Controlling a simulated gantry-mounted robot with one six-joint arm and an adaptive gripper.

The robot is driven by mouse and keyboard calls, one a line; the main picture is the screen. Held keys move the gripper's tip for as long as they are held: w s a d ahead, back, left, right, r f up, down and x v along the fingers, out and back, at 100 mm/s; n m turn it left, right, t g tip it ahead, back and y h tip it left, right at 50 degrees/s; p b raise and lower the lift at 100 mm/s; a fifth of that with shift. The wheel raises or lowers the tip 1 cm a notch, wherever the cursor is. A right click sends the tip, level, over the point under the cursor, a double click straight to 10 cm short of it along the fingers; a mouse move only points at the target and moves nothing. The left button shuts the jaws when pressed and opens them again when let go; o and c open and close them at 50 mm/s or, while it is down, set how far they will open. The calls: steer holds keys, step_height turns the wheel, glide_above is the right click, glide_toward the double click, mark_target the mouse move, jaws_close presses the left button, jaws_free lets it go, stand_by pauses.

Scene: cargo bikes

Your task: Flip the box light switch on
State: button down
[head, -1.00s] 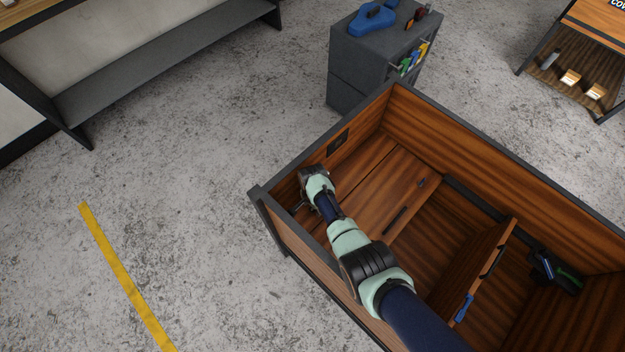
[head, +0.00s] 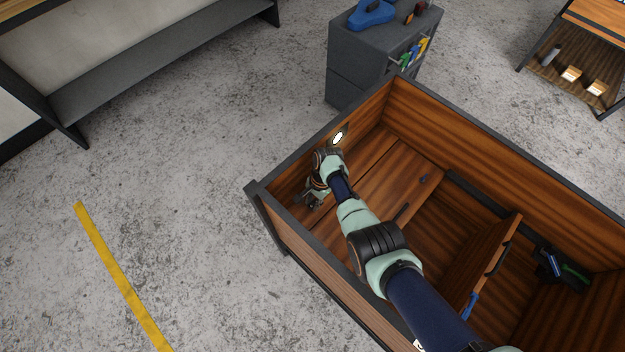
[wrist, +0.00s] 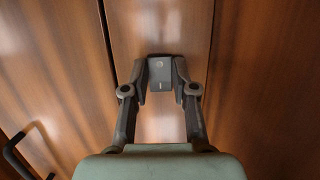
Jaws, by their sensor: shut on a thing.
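The box light switch (wrist: 160,66) is a small grey plate with a round mark above and a short bright line below, on a wooden panel in the wrist view. My gripper (wrist: 160,80) has a finger at each side of it and is shut on it. In the head view my gripper (head: 311,199) is at the left end of the wooden box (head: 500,161), inside it; the arm hides the switch there. The box light (head: 338,138) on the inner back-left wall glows white.
A lid panel with a dark handle (head: 402,212) lies beside my arm, and an upright divider (head: 490,265) stands to the right. Dark tools (head: 562,270) lie in the right compartment. A grey cabinet (head: 360,68) stands behind the box.

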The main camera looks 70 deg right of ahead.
steer(key=c, duration=0.9)
jaws_free()
steer(key=v, duration=1.2)
steer(key=shift+s, duration=0.15)
